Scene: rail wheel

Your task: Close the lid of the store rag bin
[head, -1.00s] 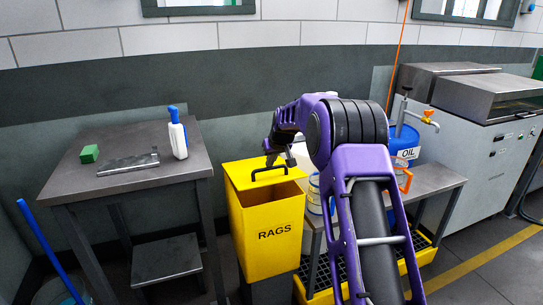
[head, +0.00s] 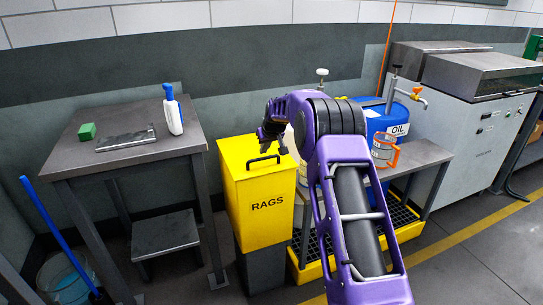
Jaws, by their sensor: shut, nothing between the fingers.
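The yellow rag bin (head: 266,224), marked RAGS, stands on a dark base between the grey table and the oil bench. Its yellow lid (head: 238,160) lies flat across the top, and no opening shows. A black handle (head: 263,160) is on the lid. My gripper (head: 273,148) is shut and empty, above the back right part of the lid and close behind the handle. I cannot tell whether its fingertips touch the lid.
A grey table (head: 75,160) at left holds a green block (head: 87,131), a metal plate (head: 126,140) and a white spray bottle (head: 173,115). A grey step stool (head: 164,233) stands under the table.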

